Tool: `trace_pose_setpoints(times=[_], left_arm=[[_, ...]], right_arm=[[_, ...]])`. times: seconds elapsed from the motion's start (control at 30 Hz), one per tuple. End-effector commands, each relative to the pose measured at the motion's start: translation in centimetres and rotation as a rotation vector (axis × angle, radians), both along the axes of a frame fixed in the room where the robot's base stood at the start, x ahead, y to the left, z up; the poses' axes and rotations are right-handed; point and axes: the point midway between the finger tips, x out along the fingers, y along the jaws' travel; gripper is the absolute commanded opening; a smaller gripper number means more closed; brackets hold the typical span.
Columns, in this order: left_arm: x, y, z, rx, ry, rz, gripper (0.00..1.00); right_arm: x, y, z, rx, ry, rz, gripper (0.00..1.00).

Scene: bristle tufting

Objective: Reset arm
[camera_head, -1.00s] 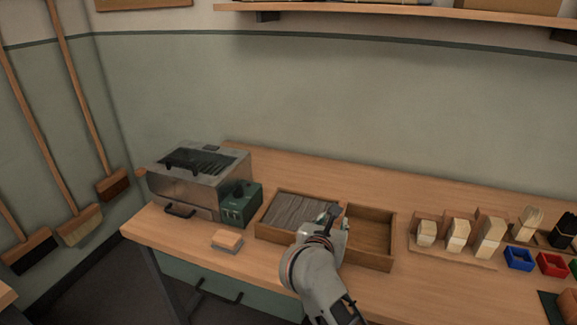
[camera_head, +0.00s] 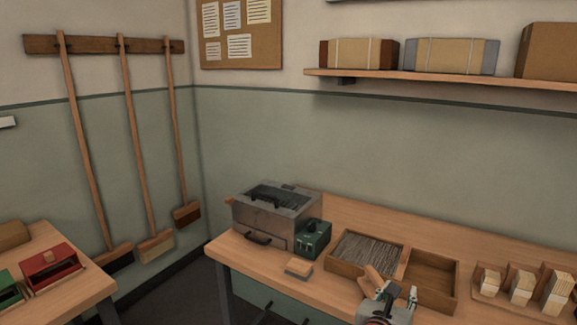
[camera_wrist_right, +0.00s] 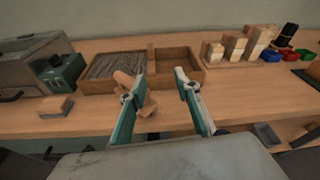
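My right gripper (camera_head: 393,294) is at the bottom of the head view, in front of the wooden tray (camera_head: 405,265). In the right wrist view its two green-and-grey fingers (camera_wrist_right: 160,88) are wide apart with nothing between them. A light wooden piece (camera_head: 372,279) shows beside the gripper at the tray's front. In the wrist view it is partly hidden behind the left finger (camera_wrist_right: 122,77), and I cannot tell whether it touches that finger. My left gripper is in neither view.
A metal box machine (camera_head: 277,215) and green control box (camera_head: 313,238) stand left of the tray. A small wood-topped block (camera_head: 298,268) lies before them. Wooden blocks (camera_head: 521,285) stand at right. Bare bench (camera_head: 335,290) lies in front of the tray.

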Motion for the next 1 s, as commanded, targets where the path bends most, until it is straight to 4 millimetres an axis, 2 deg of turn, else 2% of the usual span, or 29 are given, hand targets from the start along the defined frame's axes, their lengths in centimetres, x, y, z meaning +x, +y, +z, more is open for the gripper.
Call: trace_pose_setpoints(times=[0.03,0.1,0.23,0.37,0.47,0.57,0.7,0.8,0.93,0.97,1.0], left_arm=[[0.1,0.0,0.0,0.001,-0.001,0.0,1.0],[0.1,0.0,0.1,0.0,-0.003,0.0,1.0],[0.8,-0.3,0.6,-0.007,-0.016,0.003,1.0],[0.9,-0.3,0.8,-0.008,-0.02,0.002,1.0],[0.6,-0.2,0.7,-0.006,-0.015,0.002,1.0],[0.4,-0.2,0.5,-0.006,-0.012,0.001,1.0],[0.3,-0.2,0.3,-0.005,-0.008,0.001,1.0],[0.2,-0.2,0.1,-0.004,-0.004,0.001,1.0],[0.1,-0.1,0.0,-0.003,-0.001,0.001,1.0],[0.1,-0.1,0.0,-0.003,-0.001,0.001,1.0],[0.1,-0.1,0.0,-0.003,-0.001,0.001,1.0]], right_arm=[[-0.6,-1.2,0.4,-0.113,-0.006,0.0,0.32],[-1.3,-2.2,1.5,-0.288,-0.017,0.008,0.32],[-3.0,-2.6,3.4,-0.661,-0.011,0.047,0.32],[-4.8,-0.4,3.9,-1.119,0.035,0.137,0.32],[-6.4,2.9,2.2,-1.493,0.099,0.245,0.32],[-8.3,6.3,-1.9,-1.864,0.179,0.39,0.32],[-12.1,9.4,-10.2,-2.335,0.304,0.636,0.32],[-15.3,9.7,-16.2,-2.607,0.388,0.818,0.32],[-19.5,8.5,-22.5,-2.879,0.481,1.04,0.32],[-20.4,8.1,-23.7,2.89,-0.493,-1.071,0.32],[-21.4,7.5,-25.0,2.811,-0.491,-1.071,0.32]])
